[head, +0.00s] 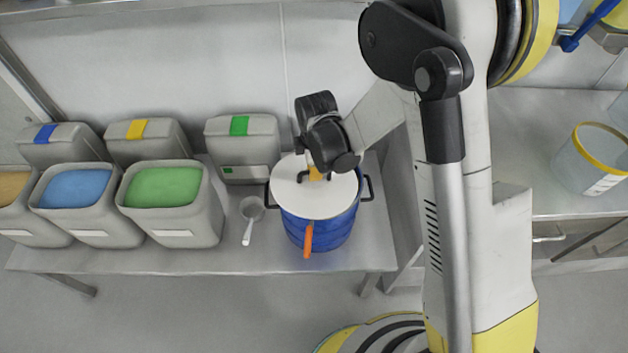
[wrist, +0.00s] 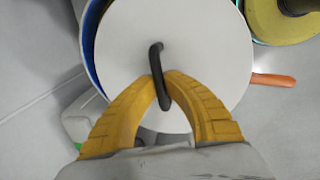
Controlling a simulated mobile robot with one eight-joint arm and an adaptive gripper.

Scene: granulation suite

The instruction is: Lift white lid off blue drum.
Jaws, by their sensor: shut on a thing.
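The white lid (head: 300,200) covers the top of the blue drum (head: 325,237), which stands on the steel bench. In the wrist view the lid (wrist: 205,40) fills the middle, and a strip of the drum's blue wall (wrist: 90,50) shows at its left edge. My gripper (head: 315,175) is over the lid. Its yellow fingers (wrist: 166,88) are closed around the lid's black handle (wrist: 156,62). I cannot tell whether the lid rests on the rim or is slightly raised. My wrist hides part of the lid in the head view.
An orange handle (head: 308,240) shows at the drum's front. A scoop (head: 249,225) lies left of the drum. Grey bins of green (head: 165,186) and blue material (head: 75,188) stand further left. A clear yellow-rimmed container (head: 590,165) is on the right bench.

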